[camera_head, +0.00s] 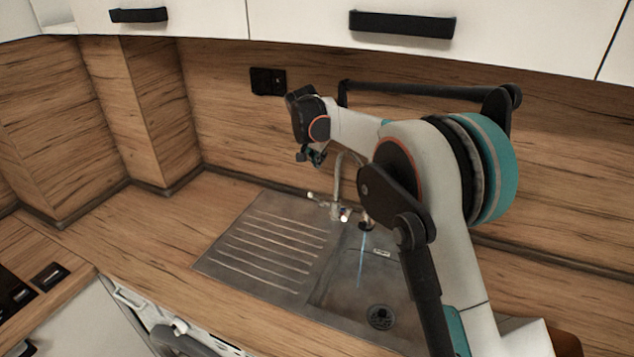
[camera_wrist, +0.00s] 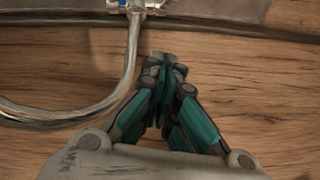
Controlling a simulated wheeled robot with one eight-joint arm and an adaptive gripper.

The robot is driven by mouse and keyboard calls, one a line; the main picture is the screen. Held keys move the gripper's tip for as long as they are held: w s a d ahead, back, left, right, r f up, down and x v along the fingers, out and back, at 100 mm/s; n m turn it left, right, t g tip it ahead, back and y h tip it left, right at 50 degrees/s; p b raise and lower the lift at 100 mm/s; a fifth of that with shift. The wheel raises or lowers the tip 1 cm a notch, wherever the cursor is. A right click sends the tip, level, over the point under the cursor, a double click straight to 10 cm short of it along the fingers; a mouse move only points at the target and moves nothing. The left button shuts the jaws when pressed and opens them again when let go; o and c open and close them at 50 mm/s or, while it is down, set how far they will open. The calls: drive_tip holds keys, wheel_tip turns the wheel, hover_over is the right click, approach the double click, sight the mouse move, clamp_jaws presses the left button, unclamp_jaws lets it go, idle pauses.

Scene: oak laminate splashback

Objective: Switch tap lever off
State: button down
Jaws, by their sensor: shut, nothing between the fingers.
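The metal tap (camera_head: 336,190) stands at the back edge of the sink, with a tall curved spout. Small light handle parts with coloured marks (camera_head: 345,214) show at its base; which is the lever and its exact angle are too small to tell. A thin bluish stream of water (camera_head: 362,255) falls into the basin.
The steel sink (camera_head: 265,245) has a ribbed drainboard on the left and a basin with a drain (camera_head: 381,316) on the right. The oak splashback (camera_head: 225,120) stands close behind, with a black socket (camera_head: 268,81). White cupboards (camera_head: 300,20) hang above. The left worktop is clear.

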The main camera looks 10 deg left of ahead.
drive_tip(key=b, duration=0.1)
hover_over(319, 199)
drive_tip(key=w, duration=0.2)
wheel_tip(319, 199, down, 8)
drive_tip(key=s+f, duration=0.1)
drive_tip(key=f, duration=0.1)
drive_tip(key=shift+s+a+f+b, duration=0.1)
drive_tip(key=shift+s+f+b, duration=0.25)
drive_tip(key=shift+s+a+f, duration=0.1)
drive_tip(key=shift+s+f, duration=0.05)
drive_tip(key=shift+s, duration=0.1)
drive_tip(key=shift+f, duration=0.25)
drive_tip(key=shift+s, duration=0.15)
